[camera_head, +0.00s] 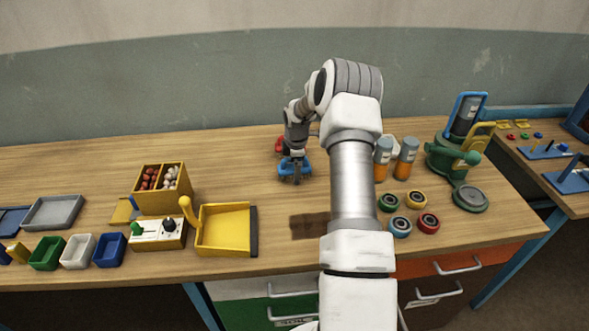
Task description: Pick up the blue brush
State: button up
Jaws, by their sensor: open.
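The blue brush (291,173) lies on the wooden table (240,160) near its middle, behind the yellow dustpan. My gripper (295,158) is directly above the brush, pointing down, with its fingers close to or at the brush's top. The gripper is open. The fingers are small in this view, and I cannot tell whether they touch the brush or straddle part of it. My wrist hides some of the space just behind the brush.
A red object (279,145) lies just behind my gripper. The yellow dustpan (224,229) is front left. Orange-and-grey bottles (406,158) and several coloured rings (416,200) stand right of my arm. A green machine (447,158) is farther right. Table left of the brush is clear.

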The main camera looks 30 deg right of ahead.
jog(key=shift+c, duration=0.2)
grip_shut()
jog(key=shift+r, duration=0.1)
notch_tip(320, 180, up, 10)
jog(key=shift+f+b, duration=0.1)
jog(key=shift+b, duration=0.25)
dwell(0.3)
jog(key=c, duration=0.7)
grip_release()
jog(key=c, duration=0.6)
jog(key=shift+a, duration=0.1)
jog(key=shift+s, duration=0.15)
